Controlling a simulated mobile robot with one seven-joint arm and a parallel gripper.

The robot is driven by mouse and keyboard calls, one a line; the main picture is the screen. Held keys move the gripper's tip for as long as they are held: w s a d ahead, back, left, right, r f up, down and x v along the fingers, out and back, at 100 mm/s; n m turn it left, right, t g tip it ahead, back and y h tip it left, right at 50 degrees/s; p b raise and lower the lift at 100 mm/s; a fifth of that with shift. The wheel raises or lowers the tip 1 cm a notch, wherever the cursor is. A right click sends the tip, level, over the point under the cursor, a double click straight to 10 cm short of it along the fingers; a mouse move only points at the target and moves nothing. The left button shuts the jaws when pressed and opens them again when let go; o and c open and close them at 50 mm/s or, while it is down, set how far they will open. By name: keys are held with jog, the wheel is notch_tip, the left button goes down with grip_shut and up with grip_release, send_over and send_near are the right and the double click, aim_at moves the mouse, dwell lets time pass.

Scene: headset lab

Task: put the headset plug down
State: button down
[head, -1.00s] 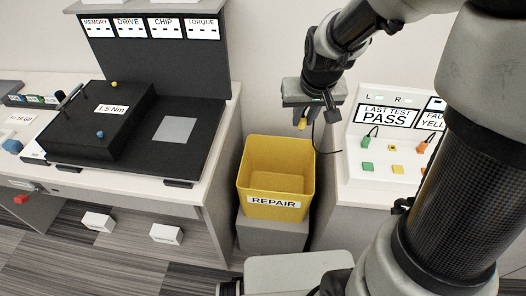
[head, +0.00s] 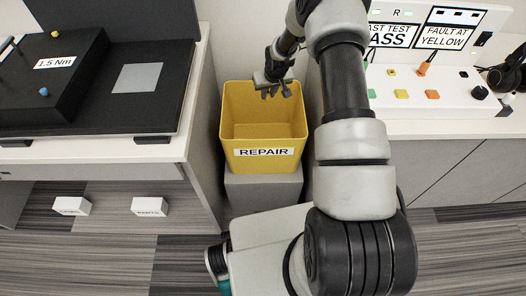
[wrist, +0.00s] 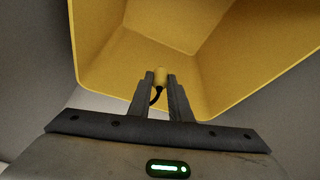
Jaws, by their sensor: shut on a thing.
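My gripper (head: 277,92) hangs over the back part of the yellow bin labelled REPAIR (head: 263,163). The plug is not clearly visible in the head view. The bin's yellow wall (wrist: 110,70) fills much of the wrist view ahead of the plug. The bin's visible interior looks empty.
The bin stands on a grey block (head: 264,190) between two benches. A black test unit (head: 50,85) is on the left bench. A white test panel (head: 425,100) with coloured plugs and a black headset (head: 512,72) are on the right.

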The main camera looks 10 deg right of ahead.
jog(key=f+b, duration=0.1)
jog(key=f, duration=0.5)
jog(key=d+f+b, duration=0.1)
jog(key=f, duration=0.6)
jog(key=f+b, duration=0.2)
jog(key=f, duration=0.4)
jog(key=shift+w+d+f, duration=0.15)
jog(key=shift+w+f, duration=0.2)
jog(key=shift+w, duration=0.05)
jog(key=shift+f+b, duration=0.7)
jog(key=shift+f, duration=1.4)
jog(key=shift+f, duration=0.1)
jog(key=c, duration=1.6)
grip_release()
jog(key=shift+f, duration=0.1)
